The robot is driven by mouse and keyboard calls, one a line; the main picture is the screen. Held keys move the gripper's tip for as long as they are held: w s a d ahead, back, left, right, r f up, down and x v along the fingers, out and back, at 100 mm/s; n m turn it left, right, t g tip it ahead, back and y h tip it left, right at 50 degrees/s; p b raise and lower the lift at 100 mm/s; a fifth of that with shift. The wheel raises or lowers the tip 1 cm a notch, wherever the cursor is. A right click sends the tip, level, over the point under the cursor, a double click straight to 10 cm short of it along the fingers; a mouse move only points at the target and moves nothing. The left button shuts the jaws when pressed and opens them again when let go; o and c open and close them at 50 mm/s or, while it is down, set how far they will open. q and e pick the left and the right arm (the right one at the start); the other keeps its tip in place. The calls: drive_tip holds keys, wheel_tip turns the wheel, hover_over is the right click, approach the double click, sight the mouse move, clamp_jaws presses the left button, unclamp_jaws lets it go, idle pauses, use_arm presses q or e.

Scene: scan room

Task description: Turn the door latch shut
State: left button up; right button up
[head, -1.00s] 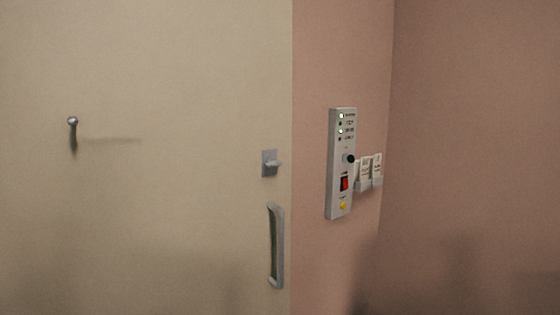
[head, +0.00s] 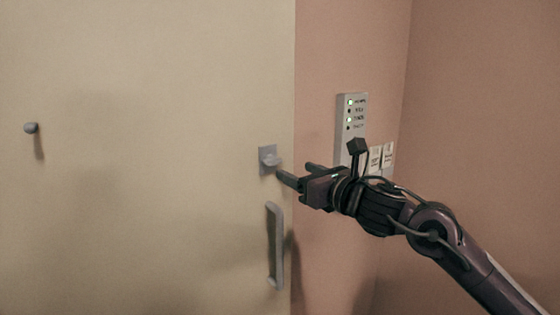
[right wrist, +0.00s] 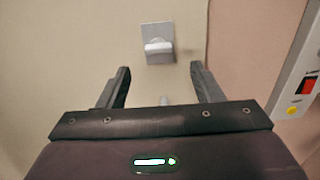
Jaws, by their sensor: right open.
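The door latch (head: 268,159) is a small grey plate with a turn knob on the beige door (head: 150,200), near the door's right edge. It also shows in the right wrist view (right wrist: 157,42), ahead of the fingers and between their lines, with its knob lying roughly sideways. My right gripper (head: 294,172) is open and empty, just to the right of the latch in the head view. In the right wrist view its two fingers (right wrist: 160,80) stand wide apart, short of the latch, with no contact seen. My left gripper is not in view.
A grey pull handle (head: 275,246) is on the door below the latch. A round hook (head: 31,128) sticks out of the door at left. A control panel (head: 350,105) and white switches (head: 382,158) are on the pink wall, partly behind my right arm.

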sight(276, 162)
drive_tip(key=p+x, duration=0.3)
drive_tip(key=x, duration=0.4)
drive_tip(key=shift+w+a+r, duration=0.1)
drive_tip(key=shift+a, duration=0.2)
drive_tip(key=shift+c, duration=0.4)
drive_tip(key=c, duration=0.9)
